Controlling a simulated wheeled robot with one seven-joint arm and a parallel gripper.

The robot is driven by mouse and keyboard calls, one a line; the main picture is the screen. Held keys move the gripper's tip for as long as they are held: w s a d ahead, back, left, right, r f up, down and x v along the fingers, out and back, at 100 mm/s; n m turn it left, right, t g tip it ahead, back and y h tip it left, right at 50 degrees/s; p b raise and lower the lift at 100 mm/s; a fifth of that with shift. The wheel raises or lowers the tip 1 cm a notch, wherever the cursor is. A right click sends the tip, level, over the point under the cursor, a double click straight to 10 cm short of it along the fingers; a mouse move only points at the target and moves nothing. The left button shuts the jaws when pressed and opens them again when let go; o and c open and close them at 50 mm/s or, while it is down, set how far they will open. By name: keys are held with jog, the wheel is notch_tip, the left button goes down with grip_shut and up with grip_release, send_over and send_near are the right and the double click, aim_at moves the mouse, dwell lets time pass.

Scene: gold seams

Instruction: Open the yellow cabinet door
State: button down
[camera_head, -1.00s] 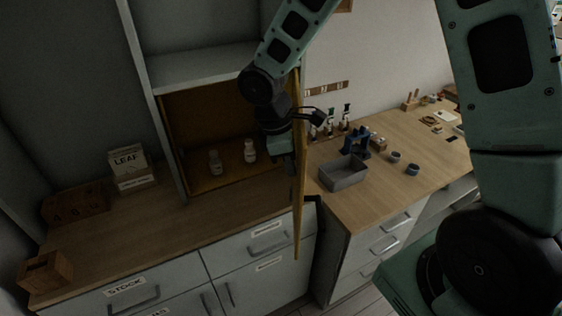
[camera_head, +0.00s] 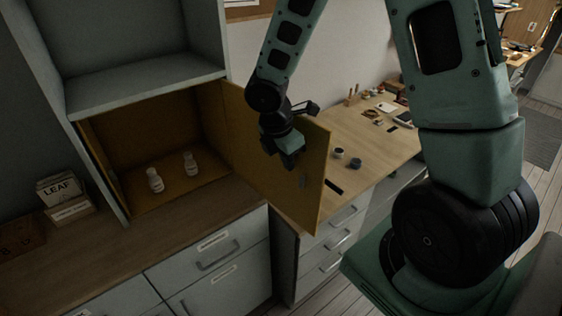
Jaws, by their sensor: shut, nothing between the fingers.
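The yellow cabinet door (camera_head: 262,160) stands wide open, swung out to the right of its compartment and over the counter edge. The cabinet compartment (camera_head: 145,125) is exposed, with two white bottles inside, one at the left (camera_head: 155,180) and one at the right (camera_head: 190,163). My gripper (camera_head: 290,160) is shut and empty. It is in front of the door's inner face in the picture, near its upper middle. I cannot tell whether it touches the door.
A grey open shelf (camera_head: 150,82) is above the compartment. The wooden counter (camera_head: 170,228) has grey drawers (camera_head: 215,250) below. A box marked LEAF (camera_head: 58,188) stands at the left. A second worktop (camera_head: 375,138) at the right holds small items, partly hidden by the door.

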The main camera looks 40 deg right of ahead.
dwell(0.5)
jog(key=p+v, duration=0.9)
jog(key=v, duration=0.1)
jog(key=s+a+f+m+y+b, duration=0.1)
jog(key=s+a+f+m+b, duration=0.4)
jog(key=s+a+b, duration=0.4)
jog(key=s+a+f+m+y+b, duration=0.2)
jog(key=s+a+f+m+b, duration=0.2)
jog(key=s+a+f+b, duration=0.3)
jog(key=s+a+b, duration=0.2)
jog(key=s+b, duration=0.2)
jog(key=b, duration=0.1)
jog(key=shift+s+m+b, duration=0.3)
jog(key=shift+m+b, duration=0.05)
jog(key=shift+m, duration=0.05)
